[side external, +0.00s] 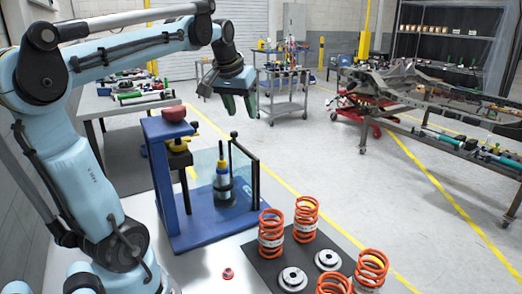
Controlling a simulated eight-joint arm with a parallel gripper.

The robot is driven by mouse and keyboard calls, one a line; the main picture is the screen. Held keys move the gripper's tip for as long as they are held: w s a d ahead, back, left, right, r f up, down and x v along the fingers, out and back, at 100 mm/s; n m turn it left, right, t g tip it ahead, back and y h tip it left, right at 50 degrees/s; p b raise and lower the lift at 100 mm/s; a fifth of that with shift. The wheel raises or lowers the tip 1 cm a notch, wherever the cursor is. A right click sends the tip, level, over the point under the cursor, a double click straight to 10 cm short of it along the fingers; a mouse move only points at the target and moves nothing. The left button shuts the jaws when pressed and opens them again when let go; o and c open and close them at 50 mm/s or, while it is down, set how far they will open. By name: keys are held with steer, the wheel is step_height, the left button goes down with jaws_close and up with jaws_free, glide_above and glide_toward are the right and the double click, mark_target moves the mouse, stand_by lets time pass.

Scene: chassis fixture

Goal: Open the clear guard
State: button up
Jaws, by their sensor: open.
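The clear guard (204,168) is a see-through bluish panel with a dark post (256,180) at its right edge. It stands upright on the blue fixture (163,165), in front of or around a dark and blue cylinder with a yellow part (222,182). I cannot tell how the panel is hinged. My gripper (239,104) hangs above the guard, a little right of the fixture's top, with its dark fingers pointing down. It is open, empty and apart from the guard.
Several orange springs (271,232) and silver discs (293,279) are on a dark mat (262,262) at front right. A small red part (228,273) lies on the light table. A red piece (174,113) tops the fixture. Carts and a chassis (385,82) stand farther back.

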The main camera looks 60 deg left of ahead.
mark_target(234, 132)
steer(key=s+a+r+n, duration=0.2)
steer(key=a, duration=0.4)
steer(key=shift+g, duration=0.4)
steer(key=x, duration=1.1)
steer(key=shift+w+a+f, duration=0.1)
steer(key=shift+w+f, duration=0.15)
steer(key=shift+f, duration=0.1)
jaws_close()
